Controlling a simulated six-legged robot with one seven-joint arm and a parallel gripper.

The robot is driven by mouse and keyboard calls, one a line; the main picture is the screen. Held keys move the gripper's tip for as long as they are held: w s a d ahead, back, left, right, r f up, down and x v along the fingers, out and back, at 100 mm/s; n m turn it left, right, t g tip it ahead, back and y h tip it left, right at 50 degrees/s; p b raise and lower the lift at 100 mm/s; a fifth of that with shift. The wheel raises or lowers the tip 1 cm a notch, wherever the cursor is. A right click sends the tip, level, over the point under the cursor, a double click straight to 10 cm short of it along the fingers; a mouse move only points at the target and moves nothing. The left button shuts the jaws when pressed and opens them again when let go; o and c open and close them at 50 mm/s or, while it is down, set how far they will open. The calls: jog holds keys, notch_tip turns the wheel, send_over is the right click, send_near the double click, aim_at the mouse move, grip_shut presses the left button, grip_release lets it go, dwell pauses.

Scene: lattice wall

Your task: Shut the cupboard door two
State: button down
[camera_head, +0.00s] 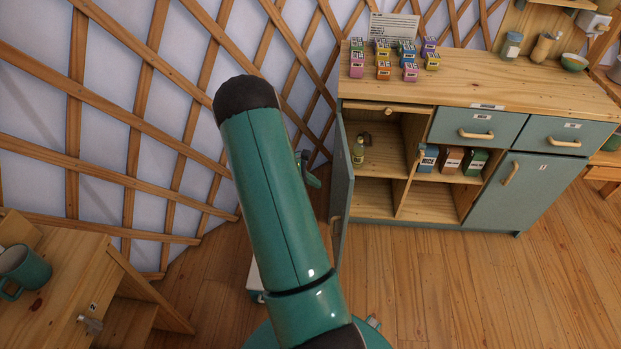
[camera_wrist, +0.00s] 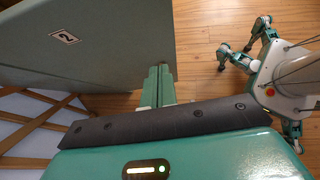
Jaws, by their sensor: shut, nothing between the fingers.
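Cupboard door two (camera_head: 342,190) stands swung wide open at the left end of the cupboard (camera_head: 480,92), seen almost edge-on in the head view. In the wrist view its grey-green outer face, with a label "2", fills the upper left (camera_wrist: 110,40). My gripper (camera_wrist: 159,72) is shut and empty, its fingers beside the door's face near the panel's right part. I cannot tell whether they touch it. In the head view my arm hides most of the gripper; a small green part (camera_head: 308,170) shows left of the door.
The left and middle compartments are open, with a small bottle (camera_head: 358,152) and several boxes (camera_head: 451,159) inside. Door one (camera_head: 525,190) is shut. Lattice wall (camera_head: 150,120) lies behind. A wooden table (camera_head: 60,285) with a mug (camera_head: 25,268) stands at left. The floor before the cupboard is clear.

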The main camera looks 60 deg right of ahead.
aim_at(345, 193)
jog(key=s+d+f, duration=0.1)
jog(key=s, duration=0.1)
jog(key=s+d+f, duration=0.1)
jog(key=s, duration=0.1)
jog(key=s+d+f, duration=0.1)
jog(key=s+d, duration=0.1)
jog(key=shift+d+f, duration=0.1)
jog(key=shift+f, duration=0.3)
jog(key=shift+s+d, duration=0.15)
jog(key=shift+s+d, duration=0.1)
